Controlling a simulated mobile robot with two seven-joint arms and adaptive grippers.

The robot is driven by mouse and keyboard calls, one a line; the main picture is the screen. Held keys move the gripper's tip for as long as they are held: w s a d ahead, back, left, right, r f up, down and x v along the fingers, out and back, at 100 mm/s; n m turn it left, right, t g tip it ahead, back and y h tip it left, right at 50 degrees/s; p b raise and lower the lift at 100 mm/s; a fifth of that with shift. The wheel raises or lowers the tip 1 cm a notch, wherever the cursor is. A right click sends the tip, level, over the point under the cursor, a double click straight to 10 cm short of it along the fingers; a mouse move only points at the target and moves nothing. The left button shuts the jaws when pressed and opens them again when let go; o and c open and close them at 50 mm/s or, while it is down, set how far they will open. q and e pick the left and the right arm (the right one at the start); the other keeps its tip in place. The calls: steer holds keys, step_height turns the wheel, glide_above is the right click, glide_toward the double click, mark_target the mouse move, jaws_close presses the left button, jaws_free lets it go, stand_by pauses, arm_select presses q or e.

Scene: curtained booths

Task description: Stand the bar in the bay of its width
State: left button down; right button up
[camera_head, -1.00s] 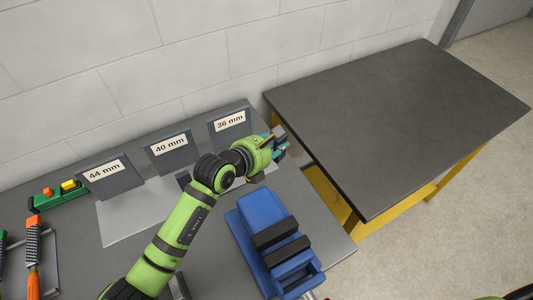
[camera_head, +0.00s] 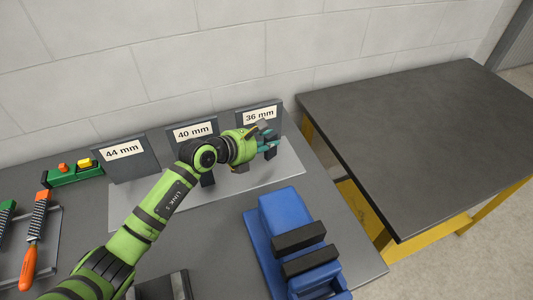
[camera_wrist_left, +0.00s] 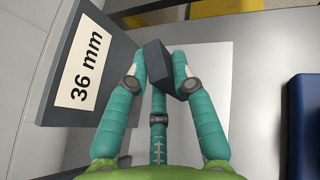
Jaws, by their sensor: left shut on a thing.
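My left gripper (camera_head: 270,143) is shut on a dark grey bar (camera_wrist_left: 158,68), which shows between the teal fingers in the left wrist view. In the head view the bar (camera_head: 266,126) is partly hidden by the fingers. The gripper is in front of the 36 mm plate (camera_head: 259,115), which stands left of the bar in the wrist view (camera_wrist_left: 82,60). I cannot tell whether the bar touches the surface. The 40 mm plate (camera_head: 193,132) and 44 mm plate (camera_head: 124,152) stand further left. My right gripper is not in view.
A blue vise (camera_head: 290,215) stands in front, to the right. A pale sheet (camera_head: 285,178) lies before the plates. A dark table (camera_head: 420,140) with a yellow frame stands right.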

mark_target(266, 158)
arm_select(q)
steer(key=shift+w+f+b, duration=0.1)
steer(key=shift+f+b, duration=1.15)
steer(key=shift+f, duration=0.45)
steer(key=shift+f, duration=0.2)
steer(key=c, duration=1.1)
jaws_free()
steer(key=shift+o, duration=0.2)
steer(key=shift+r, duration=0.1)
steer(key=shift+s+r, duration=0.2)
steer(key=p+v, duration=0.8)
steer(key=v, duration=0.3)
steer(key=shift+s+a, duration=0.2)
steer(key=shift+a, duration=0.05)
